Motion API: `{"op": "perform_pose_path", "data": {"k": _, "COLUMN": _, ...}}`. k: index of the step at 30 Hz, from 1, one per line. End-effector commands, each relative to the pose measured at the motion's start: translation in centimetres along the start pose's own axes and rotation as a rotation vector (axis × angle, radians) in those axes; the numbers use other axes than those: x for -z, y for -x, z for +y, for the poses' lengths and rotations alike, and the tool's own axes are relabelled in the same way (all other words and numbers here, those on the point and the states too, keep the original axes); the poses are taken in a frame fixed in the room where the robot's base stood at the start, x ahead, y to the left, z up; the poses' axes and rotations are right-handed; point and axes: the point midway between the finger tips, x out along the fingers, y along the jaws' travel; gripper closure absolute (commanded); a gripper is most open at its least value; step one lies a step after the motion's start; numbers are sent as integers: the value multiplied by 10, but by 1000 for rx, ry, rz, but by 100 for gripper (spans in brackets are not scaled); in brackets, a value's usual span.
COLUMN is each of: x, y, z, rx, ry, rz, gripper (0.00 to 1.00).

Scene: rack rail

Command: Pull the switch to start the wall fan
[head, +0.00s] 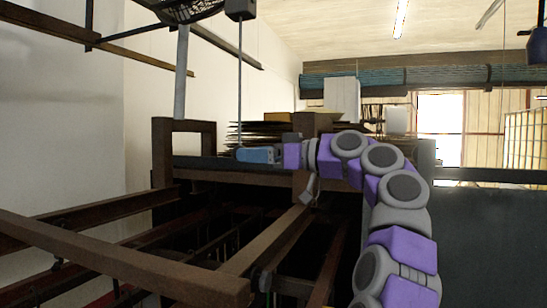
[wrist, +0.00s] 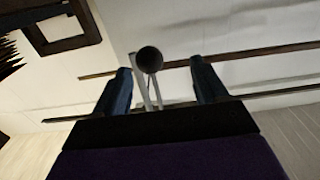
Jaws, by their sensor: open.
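The wall fan (head: 190,10) shows only its dark lower cage at the top of the head view. Beside it hangs a dark switch box (head: 240,8), with a thin pull cord (head: 240,80) running straight down to my gripper (head: 240,155). In the wrist view, a dark round knob (wrist: 149,59) appears between the two blue fingertips of my gripper (wrist: 160,67), nearer the left finger. The fingers stand apart, with visible gaps beside the knob. The cord's lower end is hidden behind the fingers in the head view.
A grey pole (head: 181,75) stands left of the cord. A brown rack frame (head: 184,124) and long rails (head: 110,245) fill the lower left. Stacked flat material (head: 270,130) lies behind my gripper. Open air surrounds the cord above.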

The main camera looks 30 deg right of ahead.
Motion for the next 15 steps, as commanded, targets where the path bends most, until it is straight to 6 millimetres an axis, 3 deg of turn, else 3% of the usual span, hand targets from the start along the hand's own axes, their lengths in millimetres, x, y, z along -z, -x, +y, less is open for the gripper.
{"op": "perform_pose_path", "data": {"k": 5, "x": -4, "y": -24, "z": 7, "rx": -2, "ry": -7, "rz": -1, "gripper": 28}}
{"op": "perform_pose_path", "data": {"k": 15, "x": 1, "y": -65, "z": -4, "rx": 0, "ry": 1, "rz": -5, "gripper": 28}}
